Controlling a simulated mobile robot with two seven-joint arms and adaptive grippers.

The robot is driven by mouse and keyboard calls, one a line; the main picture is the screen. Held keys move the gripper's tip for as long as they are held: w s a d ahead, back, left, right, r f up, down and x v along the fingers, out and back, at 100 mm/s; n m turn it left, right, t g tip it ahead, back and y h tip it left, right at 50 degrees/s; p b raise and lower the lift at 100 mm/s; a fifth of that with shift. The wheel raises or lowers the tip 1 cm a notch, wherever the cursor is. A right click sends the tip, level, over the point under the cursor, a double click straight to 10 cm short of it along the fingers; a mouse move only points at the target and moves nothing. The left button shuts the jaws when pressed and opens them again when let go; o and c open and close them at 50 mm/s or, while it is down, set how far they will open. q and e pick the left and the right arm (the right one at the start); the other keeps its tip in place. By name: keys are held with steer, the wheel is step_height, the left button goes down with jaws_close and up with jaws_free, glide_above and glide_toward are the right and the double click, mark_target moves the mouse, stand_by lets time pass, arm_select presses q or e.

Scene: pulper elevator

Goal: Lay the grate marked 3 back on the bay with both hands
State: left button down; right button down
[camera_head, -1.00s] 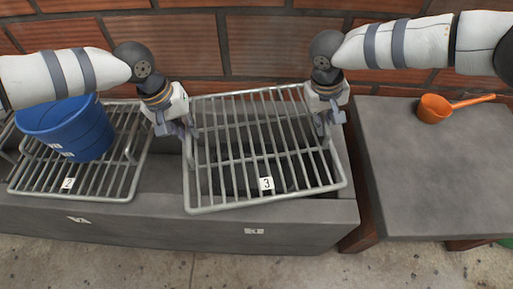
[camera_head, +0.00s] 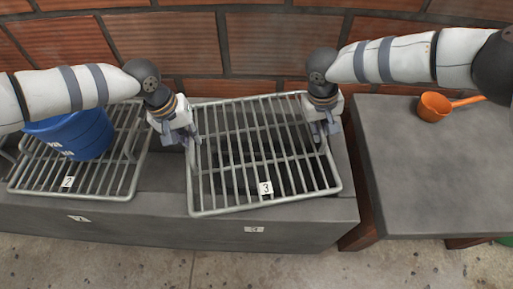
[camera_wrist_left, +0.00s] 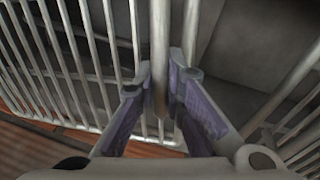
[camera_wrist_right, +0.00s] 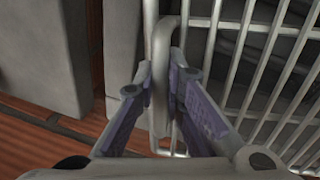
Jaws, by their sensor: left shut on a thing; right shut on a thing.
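The grate marked 3 (camera_head: 230,209) is a grey metal grid with a white "3" tag on its front part. It lies over the dark bay (camera_head: 318,230), turned slightly, with its front left corner nearer the front rim than its right. I cannot tell whether it touches the rim all round. My left gripper (camera_head: 192,142) is shut on a bar at its left side, which also shows in the left wrist view (camera_wrist_left: 160,60). My right gripper (camera_head: 320,135) is shut on the handle at its right side, seen in the right wrist view (camera_wrist_right: 160,85).
A second grate (camera_head: 105,190), marked 2, lies to the left with a blue bucket (camera_head: 90,138) on it. A grey table (camera_head: 430,180) stands close on the right, with an orange ladle (camera_head: 434,107) on it. A brick wall (camera_head: 265,45) rises behind.

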arm_select(q)
steer(key=shift+f, duration=0.1)
arm_select(e)
steer(key=shift+d+f, duration=0.1)
steer(key=shift+f, duration=0.05)
arm_select(q)
steer(key=c, duration=1.9)
jaws_free()
steer(key=shift+a+f, duration=0.1)
arm_select(e)
steer(key=c, duration=1.9)
jaws_free()
arm_select(q)
steer(key=shift+o, duration=1.1)
arm_select(e)
steer(key=shift+o, duration=1.1)
arm_select(q)
steer(key=v, duration=1.2)
arm_select(e)
steer(key=v, duration=1.2)
